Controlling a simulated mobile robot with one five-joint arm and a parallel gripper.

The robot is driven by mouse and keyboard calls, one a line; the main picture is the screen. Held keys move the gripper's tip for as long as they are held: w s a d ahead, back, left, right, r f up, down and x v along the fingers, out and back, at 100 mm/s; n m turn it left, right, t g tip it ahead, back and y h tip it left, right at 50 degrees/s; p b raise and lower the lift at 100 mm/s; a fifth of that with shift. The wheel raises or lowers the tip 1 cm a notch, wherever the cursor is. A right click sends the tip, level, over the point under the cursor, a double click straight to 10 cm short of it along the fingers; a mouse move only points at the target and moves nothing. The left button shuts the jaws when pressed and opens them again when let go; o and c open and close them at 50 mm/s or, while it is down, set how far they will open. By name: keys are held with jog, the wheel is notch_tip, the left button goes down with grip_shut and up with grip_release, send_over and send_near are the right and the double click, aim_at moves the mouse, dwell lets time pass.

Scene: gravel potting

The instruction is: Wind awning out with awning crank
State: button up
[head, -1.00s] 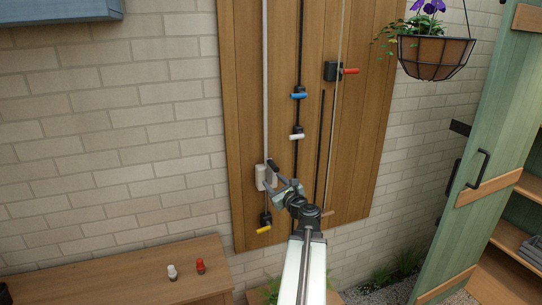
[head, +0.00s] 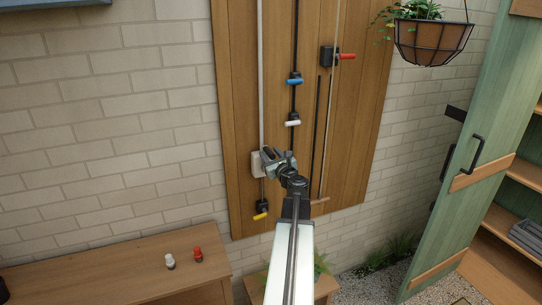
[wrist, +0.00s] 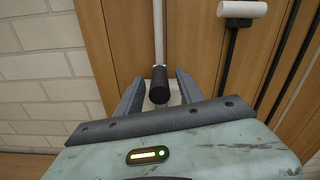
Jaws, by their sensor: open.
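A pale box (head: 256,166) is fixed low on a wooden board, on a long light vertical rod (head: 261,80). A black cylindrical grip (wrist: 159,86) stands out from this crank, its end facing the wrist camera. My gripper (head: 276,155) is open in front of the box. In the wrist view its two fingers (wrist: 158,97) stand on either side of the grip, with gaps visible. In the head view the gripper hides most of the grip. No label shows which crank is the awning's.
Other handles on the board are blue (head: 294,81), white (head: 292,123), red (head: 346,57) and yellow (head: 261,216). A hanging planter (head: 432,43) and green door (head: 480,150) are at right. A wooden bench (head: 135,270) is at lower left.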

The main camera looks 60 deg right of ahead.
jog(key=shift+s, duration=0.1)
grip_shut()
dwell(1.2)
